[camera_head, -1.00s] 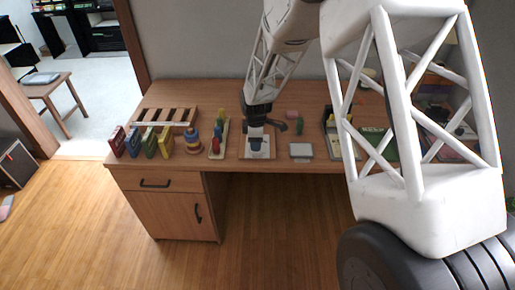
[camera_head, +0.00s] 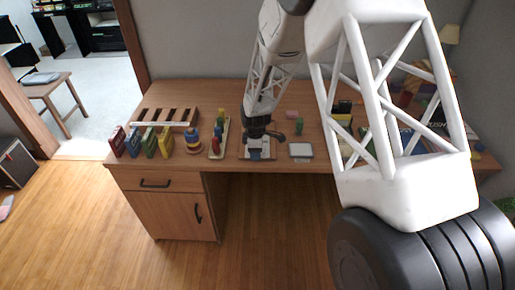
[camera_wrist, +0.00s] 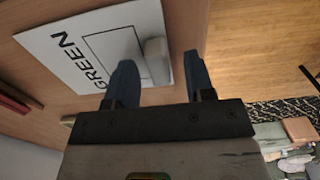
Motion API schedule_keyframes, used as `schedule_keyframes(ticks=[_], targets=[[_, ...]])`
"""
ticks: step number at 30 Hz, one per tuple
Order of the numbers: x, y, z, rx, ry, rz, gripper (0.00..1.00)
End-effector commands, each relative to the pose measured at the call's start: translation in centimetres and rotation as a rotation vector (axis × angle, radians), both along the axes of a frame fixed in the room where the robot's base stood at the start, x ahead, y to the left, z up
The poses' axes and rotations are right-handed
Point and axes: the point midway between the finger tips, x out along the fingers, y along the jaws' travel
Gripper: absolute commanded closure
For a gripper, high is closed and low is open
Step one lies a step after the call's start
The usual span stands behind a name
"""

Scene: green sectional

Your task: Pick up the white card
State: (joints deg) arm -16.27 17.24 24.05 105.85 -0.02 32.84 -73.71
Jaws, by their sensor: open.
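In the wrist view, a white card (camera_wrist: 108,45) lies flat on the brown desk, printed with the word GREEN and a thin rectangle outline. A small rounded white block (camera_wrist: 155,60) stands on its right part, just beyond the gap between my fingertips. My gripper (camera_wrist: 158,72) is open, with its two dark blue fingers apart and nothing held between them. One finger overlaps the card in the picture; contact cannot be told. In the head view, my gripper (camera_head: 255,154) is low over the desk's front part and hides most of what lies under it.
A pale flat panel (camera_head: 301,151) lies right of my gripper on the desk (camera_head: 225,92). A small tray with coloured pieces (camera_head: 218,138), a ring stacker (camera_head: 192,142) and several coloured blocks (camera_head: 150,142) stand to the left. The desk's front edge is close.

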Motion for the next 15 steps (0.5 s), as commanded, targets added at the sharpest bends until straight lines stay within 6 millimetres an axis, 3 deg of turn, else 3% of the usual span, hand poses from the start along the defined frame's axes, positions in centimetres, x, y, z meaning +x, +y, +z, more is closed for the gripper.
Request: schedule_keyframes(ticks=[6,15], targets=[[0.0,0.0,0.0,0.0,0.0,0.0,0.51],[0.0,0.0,0.01,0.0,0.0,0.0,0.95]])
